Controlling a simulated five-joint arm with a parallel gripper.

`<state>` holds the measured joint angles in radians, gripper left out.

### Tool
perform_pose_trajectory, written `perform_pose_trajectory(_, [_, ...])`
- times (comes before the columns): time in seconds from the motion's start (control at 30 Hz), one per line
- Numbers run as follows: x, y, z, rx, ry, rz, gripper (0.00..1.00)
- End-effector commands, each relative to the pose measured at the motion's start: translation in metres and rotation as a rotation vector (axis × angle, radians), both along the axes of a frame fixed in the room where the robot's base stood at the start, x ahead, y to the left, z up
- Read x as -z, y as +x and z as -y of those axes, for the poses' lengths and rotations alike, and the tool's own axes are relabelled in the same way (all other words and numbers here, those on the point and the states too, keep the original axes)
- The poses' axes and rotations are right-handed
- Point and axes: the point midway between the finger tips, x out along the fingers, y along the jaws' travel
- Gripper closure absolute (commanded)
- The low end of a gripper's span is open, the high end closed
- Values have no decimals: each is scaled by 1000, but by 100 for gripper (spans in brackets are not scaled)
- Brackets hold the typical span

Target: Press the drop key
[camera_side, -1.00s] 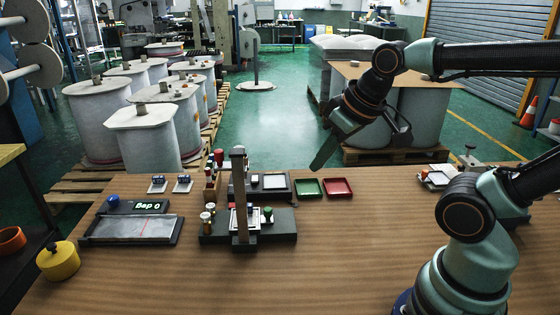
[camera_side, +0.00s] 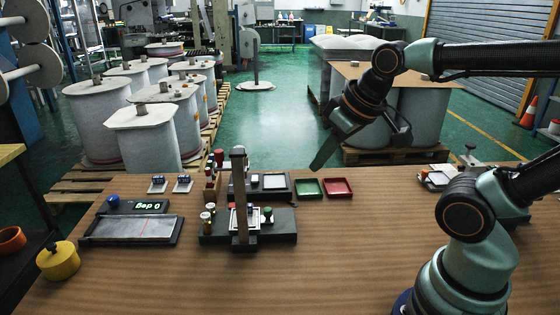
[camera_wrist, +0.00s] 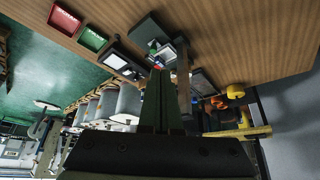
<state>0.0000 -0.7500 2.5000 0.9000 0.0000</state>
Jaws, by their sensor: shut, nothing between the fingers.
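The dark film tower (camera_side: 240,190) stands upright on a black base (camera_side: 283,226) in the middle of the wooden table. A white-framed plate sits at its foot, with a green knob (camera_side: 268,212) just to the right. I cannot tell which part is the drop key. My gripper (camera_side: 320,160) is shut and empty, high above the table's back edge, right of the tower and apart from it. In the wrist view my gripper (camera_wrist: 160,72) points towards the tower area, and its fingers hide part of it.
A green tray (camera_side: 308,188) and a red tray (camera_side: 338,188) lie right of the tower. A panel with a lit display (camera_side: 150,206) lies left. A yellow pot (camera_side: 58,261) stands at the front left. The table's front middle is clear.

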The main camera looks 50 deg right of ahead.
Motion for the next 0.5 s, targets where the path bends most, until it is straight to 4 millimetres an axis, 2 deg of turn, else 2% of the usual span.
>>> perform_pose_trajectory(0.5, [-3,3,0,20,11,-4,100])
